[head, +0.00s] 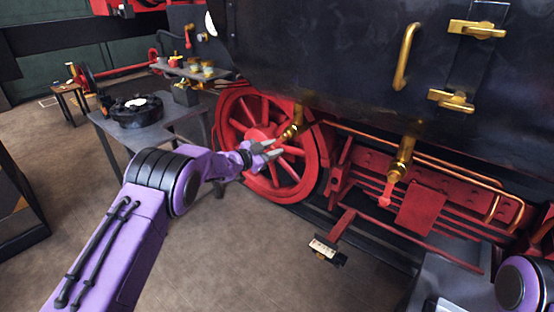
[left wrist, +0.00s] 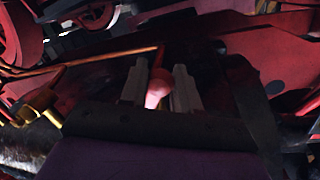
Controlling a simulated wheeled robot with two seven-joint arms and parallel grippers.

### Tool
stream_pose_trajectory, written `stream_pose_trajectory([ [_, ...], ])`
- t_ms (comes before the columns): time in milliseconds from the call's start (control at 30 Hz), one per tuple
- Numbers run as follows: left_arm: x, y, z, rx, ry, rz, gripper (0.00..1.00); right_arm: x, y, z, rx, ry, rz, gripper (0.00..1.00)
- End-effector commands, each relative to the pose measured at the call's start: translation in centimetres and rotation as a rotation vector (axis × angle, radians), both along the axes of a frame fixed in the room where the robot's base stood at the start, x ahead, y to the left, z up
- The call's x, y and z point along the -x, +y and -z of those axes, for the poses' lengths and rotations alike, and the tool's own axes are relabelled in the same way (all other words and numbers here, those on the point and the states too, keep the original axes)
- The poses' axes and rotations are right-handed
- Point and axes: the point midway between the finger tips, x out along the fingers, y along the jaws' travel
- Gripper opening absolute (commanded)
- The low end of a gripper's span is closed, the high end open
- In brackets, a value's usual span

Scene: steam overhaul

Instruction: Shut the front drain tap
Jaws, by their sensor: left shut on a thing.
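A brass drain tap (head: 294,128) sticks out below the dark cylinder casing, in front of the red wheel. My left gripper (head: 272,149) reaches it from the lower left and is shut. In the left wrist view a red tap handle (left wrist: 156,92) lies between its two grey fingers (left wrist: 160,88). In the head view the fingers and the wheel's red make this handle hard to pick out. A second brass tap (head: 402,158) stands further right, with its red handle (head: 387,190) hanging down. My right gripper is out of view.
The red spoked wheel (head: 240,118) is close behind my left gripper. Copper pipes (head: 430,152) and red framework (head: 450,215) run along the right. A grey table (head: 115,128) with a round black part stands at the left.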

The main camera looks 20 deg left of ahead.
Motion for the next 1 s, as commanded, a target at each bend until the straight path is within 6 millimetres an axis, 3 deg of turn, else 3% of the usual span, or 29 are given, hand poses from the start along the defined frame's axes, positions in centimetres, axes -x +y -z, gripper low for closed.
stream_pose_trajectory([
  [400,-0.7,1.9,-2.0,-0.376,-0.134,0.001,0.0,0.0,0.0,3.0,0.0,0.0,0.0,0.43],
  [1000,-1.0,2.8,-5.4,-0.798,-0.286,0.0,0.0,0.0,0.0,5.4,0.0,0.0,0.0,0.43],
])
